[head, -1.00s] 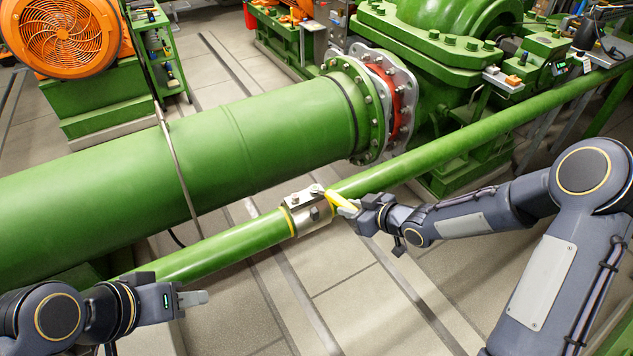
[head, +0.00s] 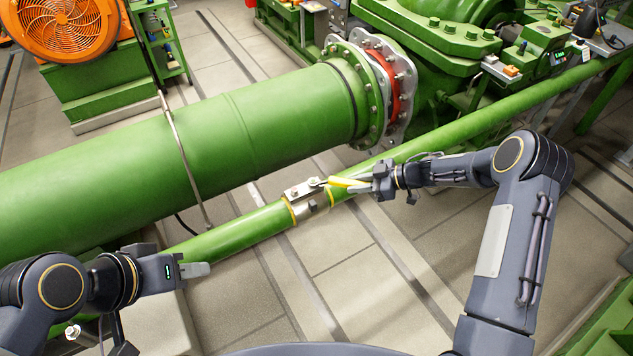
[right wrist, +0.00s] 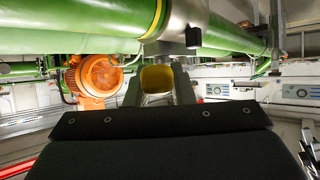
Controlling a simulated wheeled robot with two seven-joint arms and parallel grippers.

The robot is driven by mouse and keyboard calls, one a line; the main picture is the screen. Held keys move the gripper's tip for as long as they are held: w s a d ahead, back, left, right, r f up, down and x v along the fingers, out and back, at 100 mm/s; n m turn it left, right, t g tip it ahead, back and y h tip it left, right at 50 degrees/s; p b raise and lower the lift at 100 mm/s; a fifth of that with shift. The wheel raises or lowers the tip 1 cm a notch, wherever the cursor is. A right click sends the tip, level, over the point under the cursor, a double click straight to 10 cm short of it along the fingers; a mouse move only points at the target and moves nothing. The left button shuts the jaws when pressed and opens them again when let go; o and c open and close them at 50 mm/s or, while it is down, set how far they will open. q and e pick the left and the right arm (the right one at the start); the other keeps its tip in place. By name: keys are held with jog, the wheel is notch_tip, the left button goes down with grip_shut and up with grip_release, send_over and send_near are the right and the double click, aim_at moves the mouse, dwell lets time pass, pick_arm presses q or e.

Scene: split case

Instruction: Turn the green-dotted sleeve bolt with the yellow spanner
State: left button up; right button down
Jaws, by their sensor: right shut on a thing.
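The grey metal sleeve (head: 308,206) with yellow edge bands is clamped around the thin green pipe. Bolt heads show on its top flange; I cannot make out a green dot. My right gripper (head: 372,183) is shut on the yellow spanner (head: 346,182), whose head points left over the sleeve's top. Whether it sits around a bolt or only beside it I cannot tell. In the right wrist view, the yellow handle (right wrist: 157,79) is between the fingers, with the grey sleeve (right wrist: 183,18) just above. My left gripper (head: 195,269) is empty, left of the sleeve, near the pipe's near end.
The thin green pipe (head: 440,145) runs diagonally past my right forearm. A thick green pipe (head: 240,130) lies behind it, ending at a bolted flange. An orange fan motor (head: 65,30) stands back left. The tiled floor (head: 340,260) in front of the sleeve is clear.

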jog(key=shift+w+d+r+n+g+b, duration=0.2)
jog(key=shift+w+r+n+g+b, duration=0.35)
jog(key=shift+w+n+g, duration=0.3)
jog(key=shift+w+d+r+n+g+b, duration=0.2)
jog(key=shift+w+r+n+g+b, duration=0.3)
jog(key=shift+w, duration=0.4)
jog(key=shift+r, duration=0.1)
notch_tip(320, 180, up, 5)
jog(key=p, duration=0.2)
jog(key=shift+s+p, duration=0.1)
jog(key=shift+p, duration=0.3)
jog(key=shift+f, duration=0.2)
